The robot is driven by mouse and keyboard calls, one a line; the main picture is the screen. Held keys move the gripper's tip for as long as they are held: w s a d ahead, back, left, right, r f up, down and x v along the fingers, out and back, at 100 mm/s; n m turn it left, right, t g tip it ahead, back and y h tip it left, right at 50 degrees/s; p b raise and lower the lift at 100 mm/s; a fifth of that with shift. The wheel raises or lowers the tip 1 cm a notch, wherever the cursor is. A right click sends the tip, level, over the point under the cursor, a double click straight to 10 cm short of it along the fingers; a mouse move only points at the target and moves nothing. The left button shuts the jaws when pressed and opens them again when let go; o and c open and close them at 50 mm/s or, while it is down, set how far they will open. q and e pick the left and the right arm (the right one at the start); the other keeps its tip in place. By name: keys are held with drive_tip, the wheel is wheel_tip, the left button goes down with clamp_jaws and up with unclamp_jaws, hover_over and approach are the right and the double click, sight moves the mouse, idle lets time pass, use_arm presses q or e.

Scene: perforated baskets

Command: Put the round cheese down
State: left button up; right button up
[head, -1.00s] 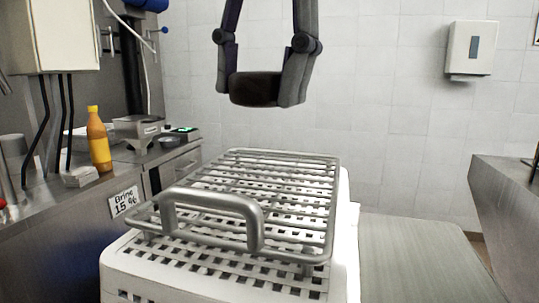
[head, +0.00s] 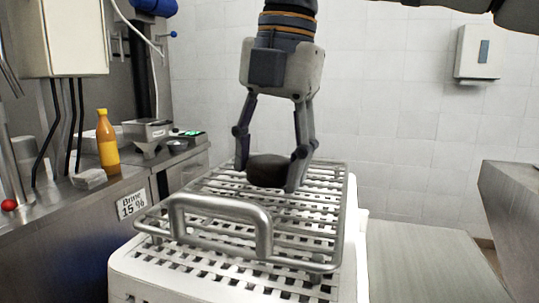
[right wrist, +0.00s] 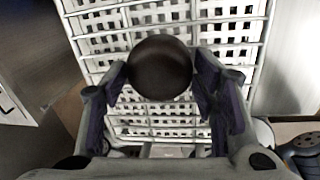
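The round cheese (head: 268,171) is a dark brown, nearly black disc. My right gripper (head: 268,177) has its fingers on both sides of it, over the far part of the metal rack (head: 222,229). In the right wrist view the cheese (right wrist: 160,68) sits between the fingertips of my right gripper (right wrist: 161,80), with the rack bars behind it. The left finger meets its edge; the right finger looks close to or against it. Whether the cheese touches the rack is hard to tell. My left gripper is not in view.
The rack lies on a white perforated basket (head: 150,282) and has a raised handle at its near end. A grey surface (head: 425,262) lies at right.

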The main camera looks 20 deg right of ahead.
sight(277, 161)
drive_tip(key=shift+o, duration=0.2)
drive_tip(key=shift+r, duration=0.1)
drive_tip(key=r, duration=0.7)
drive_tip(key=shift+s+d+r, duration=0.3)
drive_tip(key=shift+s+d, duration=0.05)
drive_tip(key=shift+d, duration=0.05)
